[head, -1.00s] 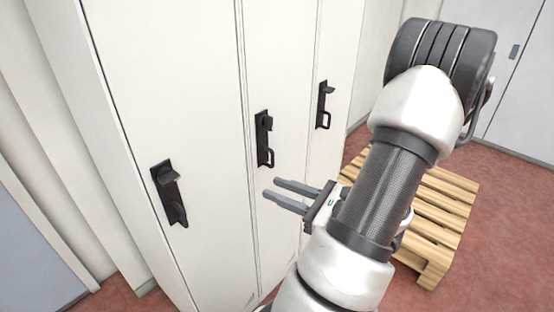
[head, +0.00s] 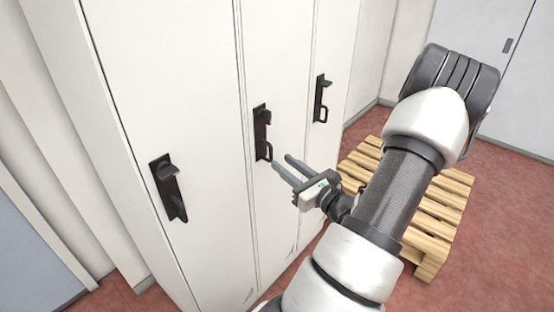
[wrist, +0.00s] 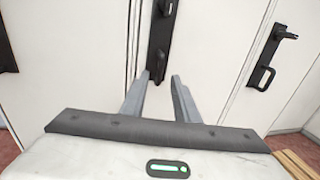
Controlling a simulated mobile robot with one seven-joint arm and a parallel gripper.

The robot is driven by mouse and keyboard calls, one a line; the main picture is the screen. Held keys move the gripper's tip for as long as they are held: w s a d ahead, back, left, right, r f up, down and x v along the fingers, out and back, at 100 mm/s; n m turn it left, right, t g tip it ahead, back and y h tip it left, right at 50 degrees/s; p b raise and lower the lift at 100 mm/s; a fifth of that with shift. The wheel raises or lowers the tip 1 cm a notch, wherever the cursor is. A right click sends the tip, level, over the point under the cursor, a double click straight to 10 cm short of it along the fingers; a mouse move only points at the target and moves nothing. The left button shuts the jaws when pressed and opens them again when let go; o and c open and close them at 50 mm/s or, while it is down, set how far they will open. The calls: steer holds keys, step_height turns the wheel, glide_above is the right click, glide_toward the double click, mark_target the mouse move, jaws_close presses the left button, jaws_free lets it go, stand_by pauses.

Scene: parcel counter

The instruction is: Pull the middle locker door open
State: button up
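The middle locker door (head: 283,75) is white and looks closed, flush with the doors beside it. Its black handle (head: 262,133) has a plate with a knob at the top and a loop at the bottom. The handle also shows in the wrist view (wrist: 160,45), straight ahead of the fingers. My gripper (head: 279,165) is open, its two grey fingers apart and pointing at the lower loop. In the wrist view the fingertips (wrist: 160,77) are on either side of the loop's lower end. I cannot tell whether they touch it.
The left locker door has a black handle (head: 168,187), and the right locker door has another (head: 321,98). A wooden pallet (head: 432,228) lies on the red floor to the right, below my arm. A grey cabinet (head: 490,60) stands at the back right.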

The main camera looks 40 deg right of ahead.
steer(key=shift+w+d, duration=0.15)
steer(key=shift+w, duration=0.95)
steer(key=shift+w+d, duration=0.1)
steer(key=shift+w, duration=0.95)
steer(key=shift+c, duration=0.4)
jaws_close()
